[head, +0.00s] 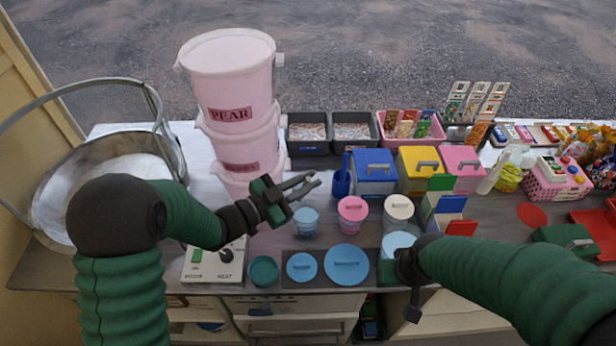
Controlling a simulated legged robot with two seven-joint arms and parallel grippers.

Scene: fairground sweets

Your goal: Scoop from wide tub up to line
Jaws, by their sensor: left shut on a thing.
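A wide metal tub (172,150) with a raised hoop handle stands at the far left. White contents (135,168) show inside, partly hidden behind my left arm. My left gripper (315,181) is over the middle of the counter, right of the pink buckets. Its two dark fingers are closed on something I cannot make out. A small blue cup (306,222) stands just below it. A blue holder (341,186) with an upright blue handle is just right of the fingertips. My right gripper (412,312) points down at the front edge; its fingers are unclear. No fill line is readable.
Stacked pink buckets (230,75) labelled PEAR stand behind my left forearm. A pink cup (352,214), a white cup (398,208) and blue lids (346,264) crowd the front. Coloured boxes (375,165) and trays (308,133) line the back. A white control box (213,262) sits front left.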

